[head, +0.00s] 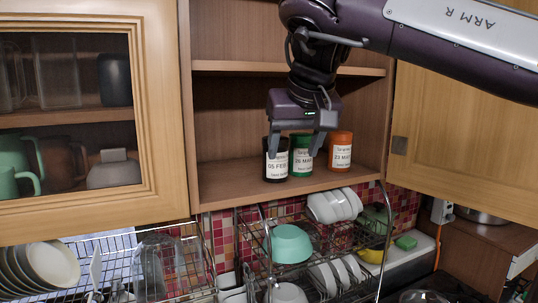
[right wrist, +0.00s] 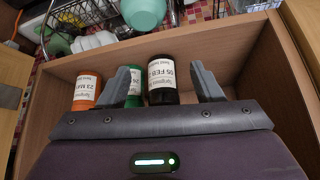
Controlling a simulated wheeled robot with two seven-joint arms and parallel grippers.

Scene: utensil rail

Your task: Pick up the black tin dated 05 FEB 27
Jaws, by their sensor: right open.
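The black tin (head: 277,168) stands upright on the cabinet shelf, its white label reading 05 FEB. It also shows in the right wrist view (right wrist: 163,82), between the two fingers and nearer the right one. My right gripper (head: 296,149) is open and empty, reaching down at the tins from above. In the head view one finger overlaps the top of the black tin. The green tin (head: 301,164), labelled 26 MAR, stands just right of it; in the right wrist view one finger partly hides it. Whether any finger touches a tin I cannot tell. My left gripper is out of view.
The shelf (head: 228,187) is bare to the left of the tins. Another shelf (head: 225,67) runs above. A dish rack with a teal bowl (head: 290,244) is below.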

